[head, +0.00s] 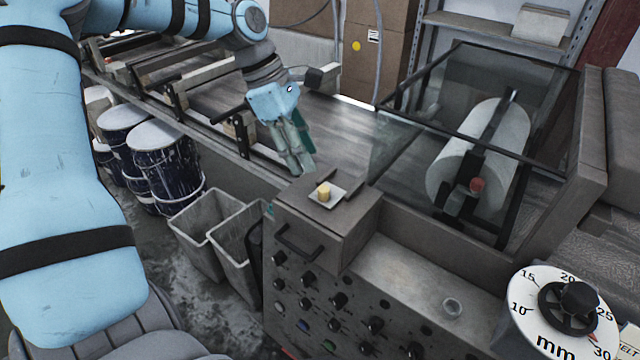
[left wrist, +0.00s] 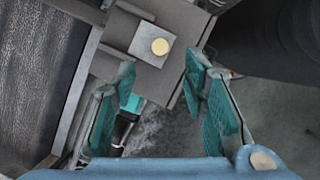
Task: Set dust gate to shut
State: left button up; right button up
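A yellow cylindrical knob (head: 324,191) stands on a pale square plate (head: 330,201) on top of the grey box (head: 352,222) at the machine's near corner. In the left wrist view the knob (left wrist: 160,46) is round from above and lies beyond the fingertips. No part is clearly labelled as the dust gate, so I cannot tell which one it is. My left gripper (head: 301,163) is above and behind the box, apart from the knob. Its teal-padded fingers (left wrist: 163,72) are spread with nothing held. A small teal and black part (left wrist: 128,116) shows below the box edge. My right gripper is not in view.
A control panel with several black knobs (head: 338,300) faces front. A glass-covered roller (head: 480,150) stands right, with a mm dial (head: 566,308) nearer. Grey bins (head: 196,226) and blue drums (head: 166,166) stand beside the conveyor (head: 225,104).

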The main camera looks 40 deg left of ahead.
aim_at(323, 188)
pick_arm(q)
jog(key=x, duration=0.8)
jog(key=shift+d+f, duration=0.15)
grip_shut()
